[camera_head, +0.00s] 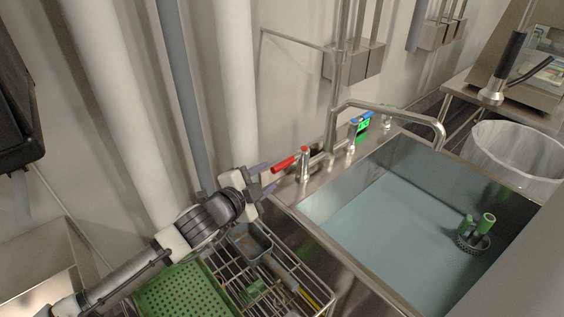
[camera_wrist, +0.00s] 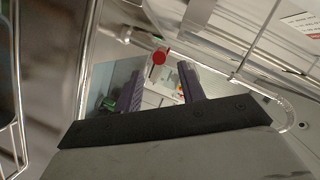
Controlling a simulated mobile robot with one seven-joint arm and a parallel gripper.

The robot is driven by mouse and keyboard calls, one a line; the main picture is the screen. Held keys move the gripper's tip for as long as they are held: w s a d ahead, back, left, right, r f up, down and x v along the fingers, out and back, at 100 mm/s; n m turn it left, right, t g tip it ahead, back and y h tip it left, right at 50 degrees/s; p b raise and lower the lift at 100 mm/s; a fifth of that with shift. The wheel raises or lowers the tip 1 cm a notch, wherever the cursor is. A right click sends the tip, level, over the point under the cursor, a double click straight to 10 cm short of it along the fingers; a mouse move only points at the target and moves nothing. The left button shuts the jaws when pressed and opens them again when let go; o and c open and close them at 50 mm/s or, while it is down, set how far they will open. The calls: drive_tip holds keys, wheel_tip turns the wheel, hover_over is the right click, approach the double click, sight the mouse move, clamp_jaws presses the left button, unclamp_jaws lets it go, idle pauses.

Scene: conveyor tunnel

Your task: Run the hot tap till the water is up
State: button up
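The hot tap lever (camera_head: 284,163) is red and sticks out left from the tap base at the sink's back left. Its round red end (camera_wrist: 160,56) shows in the wrist view, ahead of and between my fingertips. My gripper (camera_head: 265,180) is open and empty, its purple fingers just left of the lever; whether they touch it I cannot tell. The steel spout (camera_head: 395,108) arches over the sink (camera_head: 345,258); no stream shows under it. Pale blue water (camera_head: 375,225) covers the basin floor. Its exact depth is hard to tell.
A blue tap lever (camera_head: 362,116) sits right of the red one. A dark strainer (camera_head: 473,243) with green uprights stands in the water. A wire rack (camera_head: 262,285) and green perforated tray (camera_head: 184,292) lie below my gripper. A lined bin (camera_head: 515,152) stands right.

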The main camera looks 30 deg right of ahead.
sight(282, 165)
drive_tip(key=p+x, duration=0.2)
drive_tip(key=x, duration=0.6)
drive_tip(key=shift+w+d+f, duration=0.1)
drive_tip(key=shift+d, duration=0.1)
clamp_jaws()
